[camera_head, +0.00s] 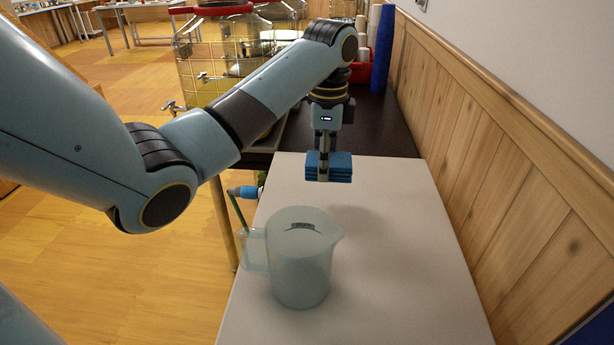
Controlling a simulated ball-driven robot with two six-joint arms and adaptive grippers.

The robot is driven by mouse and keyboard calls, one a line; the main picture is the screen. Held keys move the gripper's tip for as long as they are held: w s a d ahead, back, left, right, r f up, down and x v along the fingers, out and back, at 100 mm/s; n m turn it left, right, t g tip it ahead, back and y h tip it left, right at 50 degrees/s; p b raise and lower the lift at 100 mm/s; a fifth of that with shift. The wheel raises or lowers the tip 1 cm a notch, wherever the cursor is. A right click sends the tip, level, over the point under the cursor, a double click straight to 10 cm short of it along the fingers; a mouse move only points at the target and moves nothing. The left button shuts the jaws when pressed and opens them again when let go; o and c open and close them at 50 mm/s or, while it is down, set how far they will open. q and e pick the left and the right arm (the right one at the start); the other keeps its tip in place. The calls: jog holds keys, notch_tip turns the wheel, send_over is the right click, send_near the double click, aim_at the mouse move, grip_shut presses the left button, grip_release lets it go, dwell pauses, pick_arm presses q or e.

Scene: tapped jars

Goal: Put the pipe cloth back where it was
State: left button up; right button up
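A folded blue cloth (341,167), which I take to be the pipe cloth, hangs in the air above the far part of the pale table top (400,250). My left gripper (323,168) points down and is shut on it, with one finger across its near face. A soft shadow lies on the table to the right, and the cloth looks clear of the surface. My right gripper is not in view.
A translucent jug (300,265) stands on the table in front of the cloth, handle to the left. A small blue object (244,191) sits at the left table edge. Tapped jars (215,60), a red tray (360,73) and a blue roll (384,48) stand behind. A wooden-panelled wall (500,150) bounds the right.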

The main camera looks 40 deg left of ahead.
pick_arm(q)
send_over(306, 189)
notch_tip(306, 189, down, 3)
jog(key=shift+f, duration=0.1)
jog(key=shift+f+b, duration=0.4)
jog(key=shift+f, duration=1.6)
jog(key=shift+f, duration=0.1)
jog(key=o, duration=1.1)
notch_tip(306, 189, up, 12)
jog(key=p, duration=0.1)
jog(key=shift+d, duration=0.15)
